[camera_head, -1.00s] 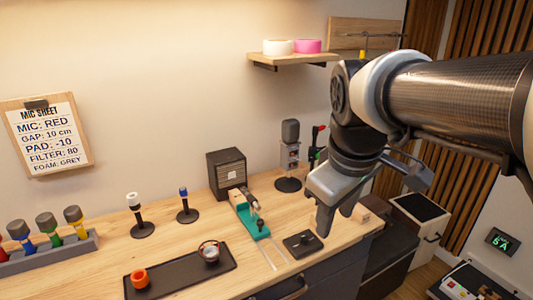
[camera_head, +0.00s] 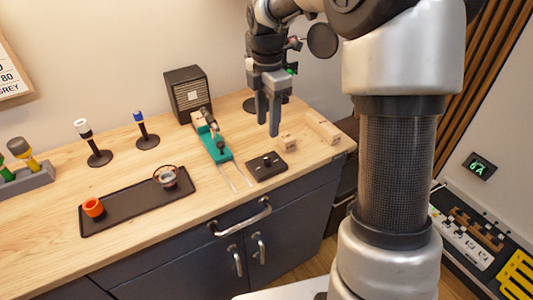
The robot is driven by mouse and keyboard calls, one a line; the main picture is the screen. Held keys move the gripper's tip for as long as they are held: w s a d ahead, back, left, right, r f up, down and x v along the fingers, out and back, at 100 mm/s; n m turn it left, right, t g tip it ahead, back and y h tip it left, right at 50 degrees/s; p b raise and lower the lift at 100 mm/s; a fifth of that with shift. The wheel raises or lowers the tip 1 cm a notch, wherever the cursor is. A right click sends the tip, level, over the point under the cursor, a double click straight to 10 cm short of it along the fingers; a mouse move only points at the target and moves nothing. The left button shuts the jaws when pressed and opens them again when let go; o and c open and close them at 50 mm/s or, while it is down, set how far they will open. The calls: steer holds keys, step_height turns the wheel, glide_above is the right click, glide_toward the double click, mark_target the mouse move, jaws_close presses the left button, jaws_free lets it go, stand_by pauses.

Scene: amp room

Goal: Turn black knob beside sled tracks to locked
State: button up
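The black knob (camera_head: 267,160) stands on a small dark plate (camera_head: 258,175) on the wooden bench, right of the sled tracks. Its lock markings are too small to read. The sled tracks (camera_head: 236,178) are thin pale rails running forward from a teal sled (camera_head: 216,146), which carries a small device pointing at a dark speaker box (camera_head: 187,92). My gripper (camera_head: 268,130) points down, above and behind the knob plate in the picture. Its two fingers are apart with nothing between them, and it is clear of the knob.
Two wooden blocks (camera_head: 287,142) (camera_head: 323,128) lie right of the knob. A black tray (camera_head: 125,212) with an orange cup (camera_head: 94,207) and a round wire-rimmed item (camera_head: 166,176) lies left. Two microphone stands (camera_head: 98,156) (camera_head: 147,140) stand behind it. Drawer handles (camera_head: 240,216) project from the bench front.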

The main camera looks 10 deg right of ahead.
mark_target(268, 157)
step_height(268, 157, down, 12)
steer(key=shift+f+b, duration=0.1)
steer(key=shift+b, duration=0.55)
jaws_close()
